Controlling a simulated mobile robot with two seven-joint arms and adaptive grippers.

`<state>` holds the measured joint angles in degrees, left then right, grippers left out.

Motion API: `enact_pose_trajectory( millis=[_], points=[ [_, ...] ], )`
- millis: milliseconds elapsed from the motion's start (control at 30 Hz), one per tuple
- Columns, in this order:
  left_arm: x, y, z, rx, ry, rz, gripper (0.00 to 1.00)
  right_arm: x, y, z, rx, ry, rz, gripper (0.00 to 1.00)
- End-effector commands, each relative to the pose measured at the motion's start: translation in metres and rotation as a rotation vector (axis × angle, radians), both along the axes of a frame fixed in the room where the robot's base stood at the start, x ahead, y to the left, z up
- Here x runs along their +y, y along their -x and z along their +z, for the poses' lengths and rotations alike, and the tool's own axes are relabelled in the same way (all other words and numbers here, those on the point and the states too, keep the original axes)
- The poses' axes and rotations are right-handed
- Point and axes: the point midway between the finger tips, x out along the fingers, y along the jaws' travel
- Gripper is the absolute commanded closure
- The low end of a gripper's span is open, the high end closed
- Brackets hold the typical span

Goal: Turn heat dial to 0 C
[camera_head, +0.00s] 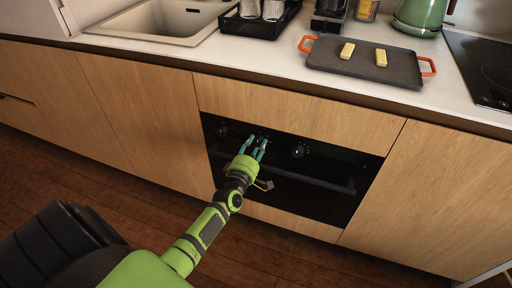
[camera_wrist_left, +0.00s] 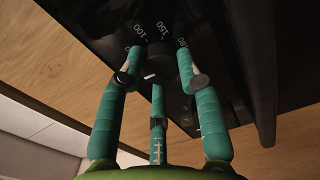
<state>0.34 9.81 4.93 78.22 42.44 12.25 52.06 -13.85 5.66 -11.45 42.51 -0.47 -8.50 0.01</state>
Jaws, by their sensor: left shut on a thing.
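The black oven (camera_head: 310,190) is set into the wooden cabinet front, with a row of dials on its upper panel. The heat dial (camera_wrist_left: 158,66) is black and round, with white marks 100, 150 and 180 around it in the left wrist view; its pointer cannot be made out. My left gripper (camera_head: 255,145) is at the panel, its teal fingers shut around the dial, which they mostly hide in the head view. The left wrist view shows the fingers (camera_wrist_left: 160,72) on both sides of the dial and below it. My right gripper is not in view.
Another dial (camera_head: 299,150) is to the right of my gripper and one (camera_head: 221,130) to the left. The oven handle bar (camera_head: 310,180) runs below the panel. Above are the counter with a tray (camera_head: 400,72), a sink (camera_head: 150,30) and a green kettle (camera_head: 420,14).

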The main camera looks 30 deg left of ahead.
Motion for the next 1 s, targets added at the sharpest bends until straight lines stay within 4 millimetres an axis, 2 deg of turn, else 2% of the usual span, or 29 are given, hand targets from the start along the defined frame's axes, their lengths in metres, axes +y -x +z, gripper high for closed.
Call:
enact_pose_trajectory(
  millis=[133, 800, 833, 867, 900, 1000],
  points=[
    [0.0036, -0.0009, 0.0042, -0.026, 0.059, 0.006, 0.97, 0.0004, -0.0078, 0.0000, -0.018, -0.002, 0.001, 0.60],
    [0.0045, -0.0006, 0.0042, -0.039, 0.116, 0.008, 0.97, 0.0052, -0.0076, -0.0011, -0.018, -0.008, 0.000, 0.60],
    [0.0045, -0.0006, 0.0042, -0.039, 0.116, 0.008, 0.56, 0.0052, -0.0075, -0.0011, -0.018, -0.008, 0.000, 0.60],
    [0.0045, -0.0006, 0.0042, -0.039, 0.116, 0.008, 0.44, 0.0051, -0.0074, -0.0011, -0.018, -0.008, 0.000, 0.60],
    [0.0044, -0.0005, 0.0039, -0.038, 0.115, 0.007, 0.41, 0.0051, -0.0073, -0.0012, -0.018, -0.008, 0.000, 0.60],
    [0.0032, -0.0003, 0.0026, -0.035, 0.116, 0.005, 0.41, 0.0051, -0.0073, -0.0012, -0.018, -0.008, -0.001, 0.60]
  ],
)
